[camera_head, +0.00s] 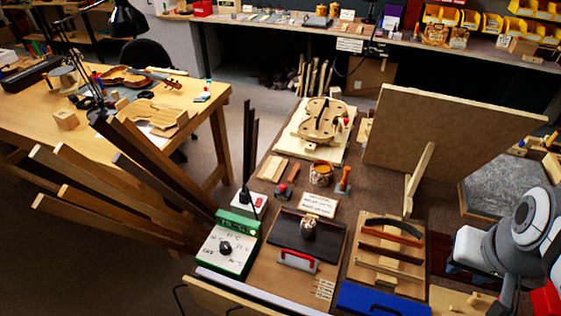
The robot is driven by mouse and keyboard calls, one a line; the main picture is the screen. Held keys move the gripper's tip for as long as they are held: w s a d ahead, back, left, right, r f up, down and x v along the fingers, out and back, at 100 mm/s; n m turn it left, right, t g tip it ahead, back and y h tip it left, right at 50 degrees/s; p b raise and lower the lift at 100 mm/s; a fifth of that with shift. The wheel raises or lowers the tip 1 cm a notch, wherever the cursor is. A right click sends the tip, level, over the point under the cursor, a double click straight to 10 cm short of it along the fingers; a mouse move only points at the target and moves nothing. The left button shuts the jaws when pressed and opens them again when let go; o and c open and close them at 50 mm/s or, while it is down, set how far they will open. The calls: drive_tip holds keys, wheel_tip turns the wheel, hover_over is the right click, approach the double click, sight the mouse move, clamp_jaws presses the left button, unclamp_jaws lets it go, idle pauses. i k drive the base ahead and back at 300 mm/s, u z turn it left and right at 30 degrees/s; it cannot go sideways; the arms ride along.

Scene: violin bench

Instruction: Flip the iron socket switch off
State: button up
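A small white socket box (248,203) with a red switch stands at the left edge of the brown bench, behind the green control box. A black plug or cord sits at its left side. The red switch is too small to tell whether it is on or off. The green control box (228,248) has a white face with a black dial and temperature marks, and a small lit display on its rear part. My arm shows at the right edge, well away from the socket box across the bench. My gripper is not seen in this view.
Dark wood strips (150,150) lean left of the socket box.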

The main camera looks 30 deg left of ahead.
sight(258, 202)
drive_tip(key=u, duration=1.55)
drive_tip(key=i, duration=0.5)
drive_tip(key=z, duration=0.5)
drive_tip(key=k, duration=0.55)
drive_tip(key=u, duration=0.4)
drive_tip(key=i, duration=0.5)
drive_tip(key=z, duration=0.05)
